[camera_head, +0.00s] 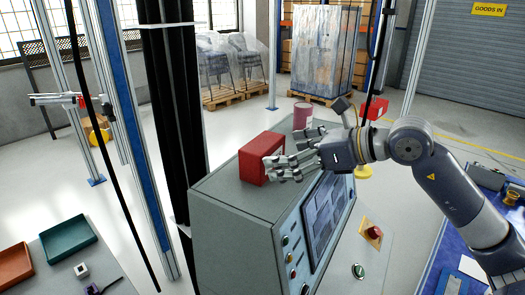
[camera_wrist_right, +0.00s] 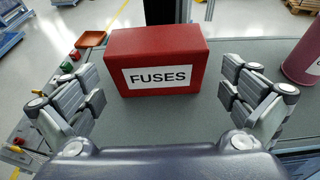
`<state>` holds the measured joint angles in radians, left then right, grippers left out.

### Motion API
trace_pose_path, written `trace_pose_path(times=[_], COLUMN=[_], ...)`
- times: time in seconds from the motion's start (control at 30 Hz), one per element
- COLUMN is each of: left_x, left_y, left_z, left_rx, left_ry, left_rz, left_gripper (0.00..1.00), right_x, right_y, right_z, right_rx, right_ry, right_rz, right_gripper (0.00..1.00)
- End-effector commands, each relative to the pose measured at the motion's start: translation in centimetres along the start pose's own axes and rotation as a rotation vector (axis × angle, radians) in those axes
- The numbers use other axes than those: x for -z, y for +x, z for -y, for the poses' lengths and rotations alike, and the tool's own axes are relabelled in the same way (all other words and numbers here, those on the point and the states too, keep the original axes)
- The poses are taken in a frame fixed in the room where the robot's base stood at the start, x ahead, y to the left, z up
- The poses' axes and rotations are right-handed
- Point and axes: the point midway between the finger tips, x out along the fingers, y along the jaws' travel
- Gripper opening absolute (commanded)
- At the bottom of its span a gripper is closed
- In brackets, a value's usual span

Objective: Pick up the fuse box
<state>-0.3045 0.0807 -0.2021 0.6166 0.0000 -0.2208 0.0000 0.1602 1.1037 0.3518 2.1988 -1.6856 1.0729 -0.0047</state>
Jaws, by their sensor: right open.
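The fuse box is a red box (camera_head: 261,158) on top of the grey control cabinet (camera_head: 225,192) in the head view. In the right wrist view the fuse box (camera_wrist_right: 158,62) stands upright with a white "FUSES" label facing me. My right gripper (camera_head: 275,165) is open, with its fingers reaching toward the box. In the right wrist view my right gripper (camera_wrist_right: 163,95) has one finger at each side, with the box ahead between them and gaps on both sides. My left gripper is not in view.
A pink cylinder (camera_head: 302,116) stands on the cabinet behind the gripper; it is at the right in the wrist view (camera_wrist_right: 303,60). The cabinet front has a screen (camera_head: 325,210) and buttons. A black post (camera_head: 170,110) rises left of the cabinet. Trays (camera_head: 68,238) lie lower left.

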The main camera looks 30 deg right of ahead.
Motion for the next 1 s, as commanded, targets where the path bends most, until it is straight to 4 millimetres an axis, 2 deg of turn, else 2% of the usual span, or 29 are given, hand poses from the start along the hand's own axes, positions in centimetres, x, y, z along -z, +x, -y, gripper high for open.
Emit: trace_pose_path(times=[0.27,0.5,0.6,0.8,1.0], left_x=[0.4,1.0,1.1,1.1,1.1], left_y=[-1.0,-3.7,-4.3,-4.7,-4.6], left_z=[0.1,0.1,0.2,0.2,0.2], left_rx=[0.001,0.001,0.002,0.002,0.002], left_ry=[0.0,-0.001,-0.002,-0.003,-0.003], left_rz=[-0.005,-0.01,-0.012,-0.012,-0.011], left_gripper=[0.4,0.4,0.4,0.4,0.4], right_x=[-0.3,-1.2,-1.0,-0.7,-0.6], right_y=[1.0,3.3,4.5,5.7,5.8], right_z=[-0.1,-0.3,-0.2,-0.3,-0.3], right_rx=[-0.002,-0.003,-0.002,-0.002,-0.001], right_ry=[0.001,0.002,0.003,0.001,0.0], right_rz=[0.001,0.003,0.003,0.002,0.001], right_gripper=[1.0,1.0,1.0,1.0,1.0])
